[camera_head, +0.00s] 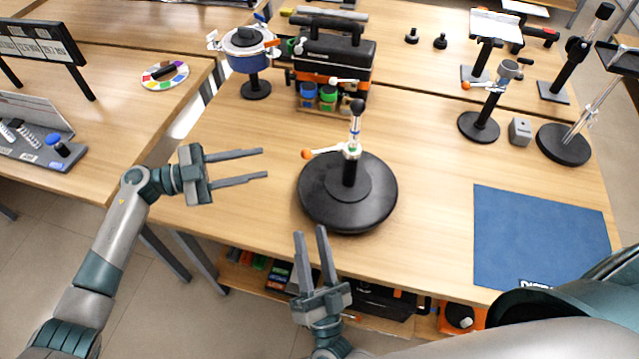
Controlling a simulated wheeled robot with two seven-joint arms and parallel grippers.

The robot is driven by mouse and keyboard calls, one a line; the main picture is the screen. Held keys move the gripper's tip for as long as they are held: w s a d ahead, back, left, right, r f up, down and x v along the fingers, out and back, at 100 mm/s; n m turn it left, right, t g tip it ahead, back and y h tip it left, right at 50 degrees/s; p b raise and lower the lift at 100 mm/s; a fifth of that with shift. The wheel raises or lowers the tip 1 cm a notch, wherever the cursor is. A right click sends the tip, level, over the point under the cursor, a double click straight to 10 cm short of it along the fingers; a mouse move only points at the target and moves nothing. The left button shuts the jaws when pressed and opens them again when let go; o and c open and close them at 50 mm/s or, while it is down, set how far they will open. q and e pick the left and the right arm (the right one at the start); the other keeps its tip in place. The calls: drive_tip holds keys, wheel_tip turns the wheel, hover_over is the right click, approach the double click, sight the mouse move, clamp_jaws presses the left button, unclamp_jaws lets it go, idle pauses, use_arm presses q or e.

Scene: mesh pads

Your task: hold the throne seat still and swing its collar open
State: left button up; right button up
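What looks like the throne seat (320,205) is a round black disc lying flat on the table, with a short black post rising from its middle. A silvery collar (351,152) sits on the post, with an orange-tipped lever (307,154) pointing left. A thin rod with a black knob (357,106) stands above it. Whether the collar is open or shut is too small to tell. My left gripper (265,163) is open and empty, left of the seat and apart from it. My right gripper (310,230) is open and empty, in front of the seat's left side.
A black toolbox (335,55) and a blue pot on a stand (247,60) are behind the seat. Right of it are a clamp stand (479,126), a small grey block (520,131) and a blue mat (540,235). The table between seat and mat is clear.

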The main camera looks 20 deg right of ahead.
drive_tip(key=w+d+r+m+g+h, duration=0.1)
drive_tip(key=w+d+r+g+h, duration=0.3)
drive_tip(key=w+r+g+h, duration=0.3)
drive_tip(key=shift+w+r+m+g+h, duration=0.25)
drive_tip(key=shift+r+g+h, duration=0.6)
drive_tip(key=shift+g+h, duration=1.7)
drive_tip(key=shift+s+g+y, duration=0.1)
drive_tip(key=shift+g+y, duration=0.15)
drive_tip(key=x, duration=1.7)
drive_tip(key=shift+d, duration=0.15)
drive_tip(key=shift+c, duration=0.2)
clamp_jaws()
